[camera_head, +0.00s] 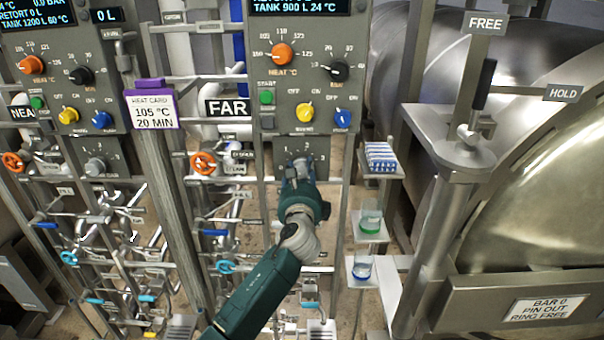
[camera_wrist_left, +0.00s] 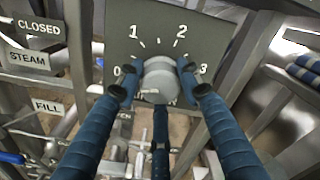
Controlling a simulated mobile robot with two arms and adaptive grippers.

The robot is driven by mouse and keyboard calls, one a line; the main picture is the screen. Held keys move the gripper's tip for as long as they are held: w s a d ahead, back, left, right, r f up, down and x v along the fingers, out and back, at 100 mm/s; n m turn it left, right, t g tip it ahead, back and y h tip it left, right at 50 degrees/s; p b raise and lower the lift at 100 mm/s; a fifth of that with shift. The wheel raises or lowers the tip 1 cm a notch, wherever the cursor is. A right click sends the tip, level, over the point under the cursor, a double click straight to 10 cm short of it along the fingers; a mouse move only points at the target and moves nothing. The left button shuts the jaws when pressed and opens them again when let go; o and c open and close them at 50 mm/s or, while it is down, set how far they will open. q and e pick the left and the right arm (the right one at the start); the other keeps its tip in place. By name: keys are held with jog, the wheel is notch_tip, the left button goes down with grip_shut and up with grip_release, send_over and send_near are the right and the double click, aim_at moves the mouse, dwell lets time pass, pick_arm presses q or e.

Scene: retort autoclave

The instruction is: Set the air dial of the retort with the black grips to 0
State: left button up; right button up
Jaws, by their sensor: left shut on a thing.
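The air dial (camera_wrist_left: 157,78) is a round grey knob on a grey plate with a scale marked 0, 1, 2 and 3, seen in the left wrist view. My left gripper (camera_wrist_left: 157,88) is shut on it, with blue fingers at its left and right sides and a third finger below. I cannot tell which number the dial points at. In the head view my left gripper (camera_head: 298,165) reaches the lower plate of the FAR panel (camera_head: 300,110) and hides most of the dial. A lever with a black grip (camera_head: 484,85) stands by the retort (camera_head: 540,150) at right. My right gripper is out of view.
A NEAR panel with a similar grey dial (camera_head: 95,167) is at left. Orange valve wheels (camera_head: 203,162) and pipes fill the space left of my arm. Small shelves with a striped item (camera_head: 380,157) and glasses (camera_head: 371,217) stand close at right.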

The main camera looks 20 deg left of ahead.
pick_arm(q)
jog(key=shift+a+r, duration=0.15)
jog(key=shift+r, duration=0.4)
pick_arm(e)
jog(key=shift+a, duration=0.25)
pick_arm(q)
jog(key=o, duration=1.1)
jog(key=shift+o, duration=0.2)
jog(key=shift+a+f, duration=0.1)
jog(key=shift+f, duration=0.1)
jog(key=shift+s+f, duration=0.15)
jog(key=shift+s, duration=0.05)
jog(key=v, duration=1.1)
jog(key=shift+s, duration=0.35)
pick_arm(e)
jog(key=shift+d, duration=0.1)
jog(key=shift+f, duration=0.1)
